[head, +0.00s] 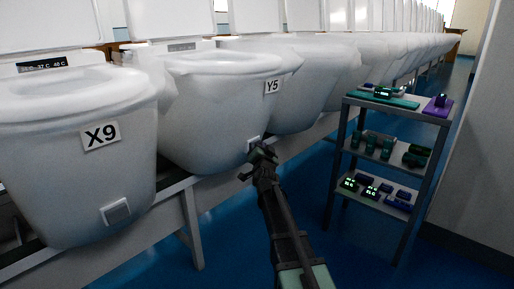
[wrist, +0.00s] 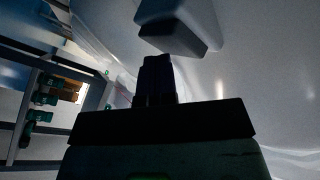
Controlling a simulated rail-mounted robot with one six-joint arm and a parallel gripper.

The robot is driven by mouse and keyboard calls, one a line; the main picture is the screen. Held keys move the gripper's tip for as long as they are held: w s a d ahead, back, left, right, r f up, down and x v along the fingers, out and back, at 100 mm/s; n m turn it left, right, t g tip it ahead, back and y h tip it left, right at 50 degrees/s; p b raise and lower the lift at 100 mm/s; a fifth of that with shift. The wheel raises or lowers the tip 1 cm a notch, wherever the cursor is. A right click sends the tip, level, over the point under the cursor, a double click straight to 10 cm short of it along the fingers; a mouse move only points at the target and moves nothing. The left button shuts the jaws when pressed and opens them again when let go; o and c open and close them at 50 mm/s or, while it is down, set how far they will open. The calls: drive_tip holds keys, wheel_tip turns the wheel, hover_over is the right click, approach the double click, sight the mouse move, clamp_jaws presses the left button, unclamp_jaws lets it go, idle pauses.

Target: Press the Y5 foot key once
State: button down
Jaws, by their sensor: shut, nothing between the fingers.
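The toilet labelled Y5 (head: 215,110) is the second from the left in the head view, with its Y5 label (head: 272,86) on the front rim. Its foot key (head: 252,142) is a small pale square low on the front, partly covered by my gripper. My gripper (head: 260,152) is shut and empty, with its tips close to the key. In the wrist view, my dark shut fingers (wrist: 157,62) point at the key (wrist: 172,28), a grey block sticking out from the white bowl. Whether they touch it, I cannot tell.
The toilet labelled X9 (head: 75,145), with its own foot key (head: 115,212), stands at the left. More toilets recede to the right. A grey shelf rack (head: 335,150) with small devices stands right of my arm. Blue floor (head: 225,225) is free between.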

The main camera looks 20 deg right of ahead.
drive_tip(key=shift+s+d, duration=0.3)
drive_tip(key=shift+s, duration=0.45)
drive_tip(key=s, duration=0.1)
drive_tip(key=s+d, duration=0.1)
drive_tip(key=s, duration=0.1)
drive_tip(key=s+d, duration=0.1)
drive_tip(key=shift+s+d, duration=0.1)
drive_tip(key=shift+s, duration=0.15)
idle(0.5)
